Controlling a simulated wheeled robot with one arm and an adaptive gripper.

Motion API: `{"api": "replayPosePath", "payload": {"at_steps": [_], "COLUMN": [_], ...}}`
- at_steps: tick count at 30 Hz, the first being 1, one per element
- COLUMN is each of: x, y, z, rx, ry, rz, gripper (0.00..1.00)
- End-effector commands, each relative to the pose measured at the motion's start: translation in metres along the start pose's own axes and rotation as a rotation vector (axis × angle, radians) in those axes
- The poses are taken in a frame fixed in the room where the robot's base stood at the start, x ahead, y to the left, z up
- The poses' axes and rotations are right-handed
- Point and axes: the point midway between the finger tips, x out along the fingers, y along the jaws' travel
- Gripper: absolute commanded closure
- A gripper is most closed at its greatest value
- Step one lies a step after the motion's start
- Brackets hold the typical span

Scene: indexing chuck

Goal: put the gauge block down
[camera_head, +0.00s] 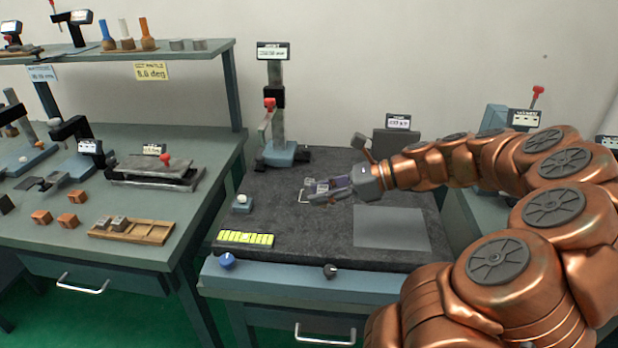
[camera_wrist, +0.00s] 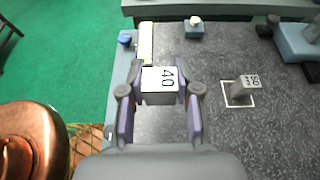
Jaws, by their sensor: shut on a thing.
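My gripper (camera_wrist: 159,94) is shut on a pale metal gauge block (camera_wrist: 159,80) marked 40, which sits between the two fingertips in the wrist view. In the head view my gripper (camera_head: 330,193) is over the middle of the dark granite plate (camera_head: 290,222). The gap under the held block cannot be told. In the head view the outline (camera_head: 302,197) is partly hidden by my gripper.
A height stand (camera_head: 277,130) stands at the plate's back. A small block with a white button (camera_head: 242,203) and a yellow strip (camera_head: 245,239) lie at the left. A light grey rectangle (camera_head: 391,228) lies at the right. The left bench holds a wooden tray (camera_head: 130,232). The plate's front middle is clear.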

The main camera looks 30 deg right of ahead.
Motion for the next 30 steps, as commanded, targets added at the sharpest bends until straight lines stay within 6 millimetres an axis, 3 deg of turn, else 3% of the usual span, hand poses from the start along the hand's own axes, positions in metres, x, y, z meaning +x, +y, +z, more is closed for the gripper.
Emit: {"api": "replayPosePath", "payload": {"at_steps": [24, 30], "x": [0.04, 0.045], "y": [-0.126, -0.144], "z": [0.004, 0.004], "rx": [0.0, 0.0], "ry": [0.002, 0.0], "rz": [0.0, 0.0], "gripper": [1.0, 1.0]}}
